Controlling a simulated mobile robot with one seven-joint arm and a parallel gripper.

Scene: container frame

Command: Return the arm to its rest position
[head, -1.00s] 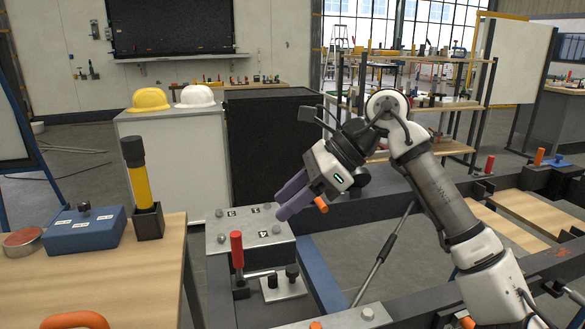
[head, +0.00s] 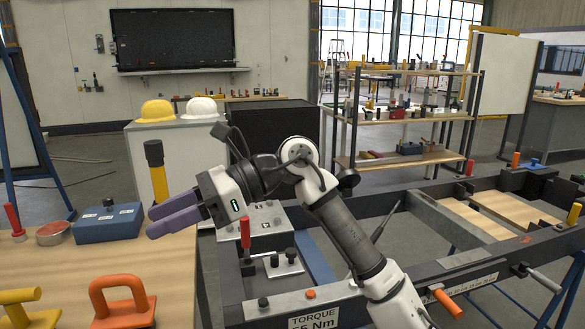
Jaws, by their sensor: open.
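My gripper (head: 174,214) is in the head view at left of centre. Its two purple fingers point left and are apart, with nothing visible between them. It is in front of the yellow-handled tool (head: 157,172) and appears to be above the right edge of the wooden table (head: 40,262). My arm reaches up from the bottom right, bends at a high elbow and comes down to the gripper. The gripper hides part of the tool's lower end and part of the numbered metal plate (head: 262,217).
A blue box (head: 108,223), a round red tin (head: 53,233) and an orange handle (head: 122,302) are on the table. A red-handled clamp (head: 245,235) stands on the dark frame (head: 400,272). A cabinet with yellow (head: 156,110) and white (head: 199,107) helmets is behind.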

